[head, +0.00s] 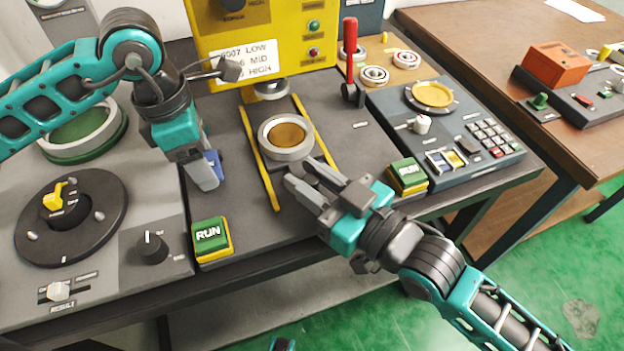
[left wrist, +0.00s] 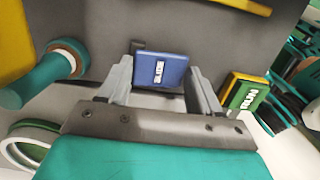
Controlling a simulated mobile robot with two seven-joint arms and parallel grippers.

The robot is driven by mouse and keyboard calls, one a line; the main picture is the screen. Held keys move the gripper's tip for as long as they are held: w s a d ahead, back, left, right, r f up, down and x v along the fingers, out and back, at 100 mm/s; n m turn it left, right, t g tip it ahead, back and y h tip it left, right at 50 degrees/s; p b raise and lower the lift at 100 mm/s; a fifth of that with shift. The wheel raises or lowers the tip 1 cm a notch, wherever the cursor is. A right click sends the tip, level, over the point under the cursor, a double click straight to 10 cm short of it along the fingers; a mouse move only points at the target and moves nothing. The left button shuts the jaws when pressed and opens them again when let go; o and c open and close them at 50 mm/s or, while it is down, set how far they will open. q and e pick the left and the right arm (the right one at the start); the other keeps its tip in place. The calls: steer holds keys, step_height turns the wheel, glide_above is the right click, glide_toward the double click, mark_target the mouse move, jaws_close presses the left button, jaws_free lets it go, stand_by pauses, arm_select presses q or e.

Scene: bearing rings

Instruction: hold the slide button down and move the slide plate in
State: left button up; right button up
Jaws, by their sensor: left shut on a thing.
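The blue slide button (left wrist: 160,70) shows in the left wrist view with a white label, between the fingers of my left gripper (left wrist: 160,88). In the head view my left gripper (head: 207,180) is low at the panel and partly hides the blue button (head: 213,162). The slide plate (head: 286,152), a grey ring-shaped holder with a brass-coloured disc (head: 288,135), sits between two yellow rails below the yellow press. My right gripper (head: 297,171) has its fingers slightly apart, just in front of the holder, with nothing seen between them.
A green RUN button (head: 211,234) is in front of my left gripper, and another RUN button (head: 408,176) stands right of my right gripper. A red-handled lever (head: 350,60) stands behind right. A black dial (head: 70,215) is at the left, a keypad panel (head: 490,138) at the right.

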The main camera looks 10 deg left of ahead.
steer(key=o, duration=0.3)
steer(key=shift+d, duration=0.1)
steer(key=v, duration=1.2)
